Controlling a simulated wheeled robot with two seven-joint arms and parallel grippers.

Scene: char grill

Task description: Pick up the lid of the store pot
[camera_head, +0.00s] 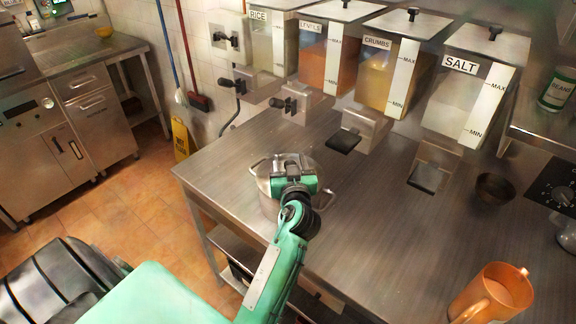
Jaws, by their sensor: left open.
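The metal store pot (268,204) stands on the steel counter near its left end, with a side handle showing at its right. Its lid (264,173) shows as a pale metal rim on top. My left gripper (293,168) is open and sits over the middle of the lid. The gripper and wrist hide the lid's centre, so I cannot tell whether the fingers touch a knob. My right gripper is out of view.
The steel counter (375,215) is clear around the pot. Dispensers stand along the back, including one marked SALT (454,90). A small dark bowl (495,188) and an orange mug (492,296) are at the right. A yellow floor sign (180,138) stands beyond the counter.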

